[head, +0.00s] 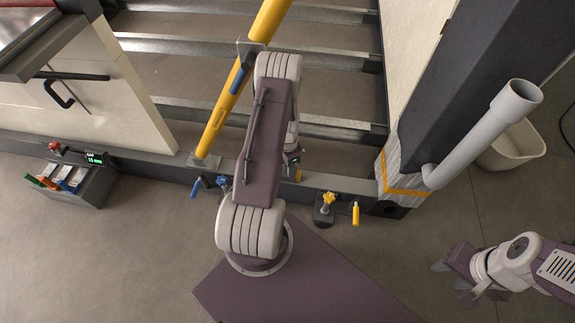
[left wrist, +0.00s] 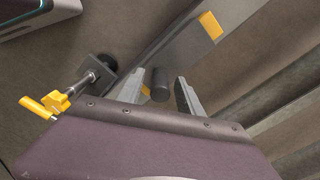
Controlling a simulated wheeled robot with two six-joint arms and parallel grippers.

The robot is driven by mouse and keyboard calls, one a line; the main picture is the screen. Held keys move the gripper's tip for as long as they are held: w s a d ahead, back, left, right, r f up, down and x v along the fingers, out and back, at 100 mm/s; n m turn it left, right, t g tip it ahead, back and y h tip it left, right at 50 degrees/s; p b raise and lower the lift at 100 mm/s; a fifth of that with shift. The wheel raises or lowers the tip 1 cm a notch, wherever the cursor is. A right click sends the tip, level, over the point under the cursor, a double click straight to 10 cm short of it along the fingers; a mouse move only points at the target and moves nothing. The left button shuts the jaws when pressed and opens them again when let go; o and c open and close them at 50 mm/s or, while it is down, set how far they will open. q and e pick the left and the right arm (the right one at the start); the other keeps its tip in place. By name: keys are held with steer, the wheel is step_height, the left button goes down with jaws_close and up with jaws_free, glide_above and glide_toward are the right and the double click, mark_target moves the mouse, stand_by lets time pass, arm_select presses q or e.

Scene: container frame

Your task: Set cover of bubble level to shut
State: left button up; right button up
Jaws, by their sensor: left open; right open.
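I cannot clearly make out the bubble level or its cover. In the left wrist view, a short dark cylinder (left wrist: 160,84) stands by a grey rail (left wrist: 178,52), between the fingertips of my left gripper (left wrist: 162,90). The fingers are open and apart, and I cannot tell whether they touch the cylinder. A yellow tab (left wrist: 210,26) is on the rail beyond. My right gripper (head: 452,279) is open and empty over the floor at lower right.
A yellow knob (head: 327,198), a yellow handle (head: 355,213) and a blue handle (head: 196,187) stick out from the beam. A yellow pole (head: 222,110) rises behind my left arm. A control box (head: 84,186) stands left, a white bin (head: 512,148) right.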

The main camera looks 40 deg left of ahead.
arm_select(q)
step_height(320, 180, up, 8)
steer(key=p, duration=0.4)
steer(key=shift+r, duration=0.15)
